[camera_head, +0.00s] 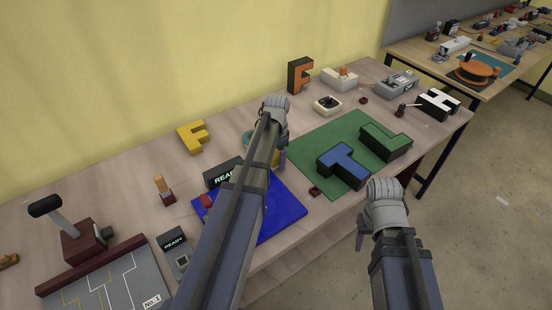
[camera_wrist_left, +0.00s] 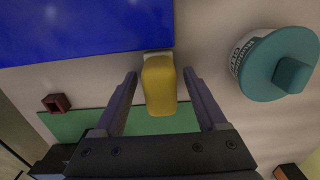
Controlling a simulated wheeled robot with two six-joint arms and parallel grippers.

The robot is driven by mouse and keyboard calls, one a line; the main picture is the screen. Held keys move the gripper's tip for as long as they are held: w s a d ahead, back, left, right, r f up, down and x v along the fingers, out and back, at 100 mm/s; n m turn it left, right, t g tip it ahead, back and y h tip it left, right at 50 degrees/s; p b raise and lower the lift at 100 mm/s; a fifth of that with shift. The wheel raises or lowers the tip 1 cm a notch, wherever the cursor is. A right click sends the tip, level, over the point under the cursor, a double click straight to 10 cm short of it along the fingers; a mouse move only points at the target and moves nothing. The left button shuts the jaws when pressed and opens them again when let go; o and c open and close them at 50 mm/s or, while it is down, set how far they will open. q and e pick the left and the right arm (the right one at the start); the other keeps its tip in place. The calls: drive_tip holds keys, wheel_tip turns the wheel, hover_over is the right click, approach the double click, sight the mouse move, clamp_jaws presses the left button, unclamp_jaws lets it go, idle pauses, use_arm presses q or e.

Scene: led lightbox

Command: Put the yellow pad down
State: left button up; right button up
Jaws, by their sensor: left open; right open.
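The yellow pad (camera_wrist_left: 160,88) is upright between the two fingers of my left gripper (camera_wrist_left: 160,74), with a pale piece at its far end. The fingers are apart, with gaps on both sides of the pad. In the head view a sliver of yellow (camera_head: 281,158) shows beside my left arm, which hides most of it. My left gripper's wrist (camera_head: 274,112) is above the table's middle; its fingers are hidden there. My right gripper (camera_head: 386,204) is over the table's front edge, away from the pad, its fingers not clearly visible.
A teal knob (camera_wrist_left: 285,70) stands close to the pad. A small dark red block (camera_head: 315,192) lies between the mats.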

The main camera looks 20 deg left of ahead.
sight(277, 154)
use_arm(q)
wheel_tip(277, 154, up, 12)
drive_tip(key=p, duration=1.2)
drive_tip(key=shift+d+r, duration=0.1)
drive_tip(key=shift+r, duration=0.1)
drive_tip(key=s+d+n, duration=0.1)
drive_tip(key=s+d, duration=0.8)
drive_tip(key=d, duration=0.3)
drive_tip(key=s+d+n+y, duration=0.1)
drive_tip(key=s+d, duration=0.9)
drive_tip(key=d, duration=0.1)
drive_tip(key=shift+d, duration=0.4)
wheel_tip(277, 154, down, 2)
drive_tip(key=shift+f+b, duration=0.1)
drive_tip(key=shift+b, duration=0.9)
drive_tip(key=shift+o, duration=0.2)
